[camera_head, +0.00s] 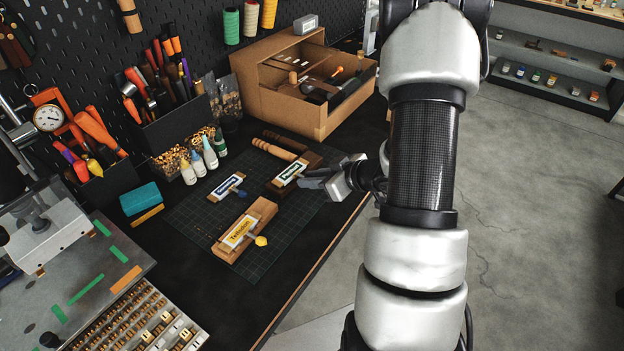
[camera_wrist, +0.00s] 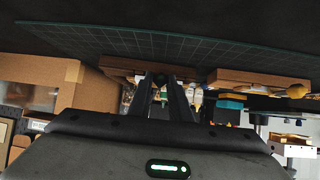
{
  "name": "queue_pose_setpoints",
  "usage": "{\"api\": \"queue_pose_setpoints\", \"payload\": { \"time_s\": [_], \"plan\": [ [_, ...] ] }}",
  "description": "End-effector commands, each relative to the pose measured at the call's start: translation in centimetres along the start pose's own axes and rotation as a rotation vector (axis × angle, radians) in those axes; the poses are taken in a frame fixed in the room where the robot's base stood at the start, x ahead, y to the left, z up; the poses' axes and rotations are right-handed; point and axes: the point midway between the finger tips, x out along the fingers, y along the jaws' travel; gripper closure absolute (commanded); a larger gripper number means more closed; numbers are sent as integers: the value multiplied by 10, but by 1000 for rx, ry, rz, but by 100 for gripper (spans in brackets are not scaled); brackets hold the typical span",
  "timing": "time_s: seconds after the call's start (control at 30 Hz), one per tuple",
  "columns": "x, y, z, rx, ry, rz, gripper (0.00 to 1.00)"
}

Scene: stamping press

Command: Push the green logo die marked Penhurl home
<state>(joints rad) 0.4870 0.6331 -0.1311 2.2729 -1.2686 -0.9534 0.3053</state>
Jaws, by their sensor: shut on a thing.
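The green logo die (camera_head: 291,170) has a white label with a dark green edge; its lettering is too small to read. It sits on a dark brown wooden block (camera_head: 276,184) on the green-lined cutting mat. My gripper (camera_head: 312,182) is at the die's near right side, low over the mat, its fingers pointing left. It is shut on the die's handle end, which the fingers hide in the head view. In the wrist view a little green shows between the fingers (camera_wrist: 162,84). I cannot tell how deep the die sits in its block.
A blue-labelled die (camera_head: 227,186) lies to the left, and a yellow-labelled die in a light wooden block (camera_head: 262,212) in front. A wooden-handled tool (camera_head: 274,150) lies just behind the green die. Glue bottles (camera_head: 209,153) and a cardboard box (camera_head: 275,105) stand farther back. The bench edge is close on the right.

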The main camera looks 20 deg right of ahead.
Motion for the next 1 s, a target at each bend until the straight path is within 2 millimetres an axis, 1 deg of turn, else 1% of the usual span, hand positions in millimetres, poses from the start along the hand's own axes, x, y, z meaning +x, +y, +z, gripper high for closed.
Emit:
{"api": "queue_pose_setpoints", "payload": {
  "time_s": [0.03, 0.1, 0.67, 1.0],
  "plan": [
    [-4, 0, -6, -1, 2, 1, 100],
    [-6, 0, -10, -1, 2, 1, 100],
    [-25, 0, -37, 0, 0, 1, 100],
    [-26, 0, -38, 0, 0, 0, 100]
  ]
}}
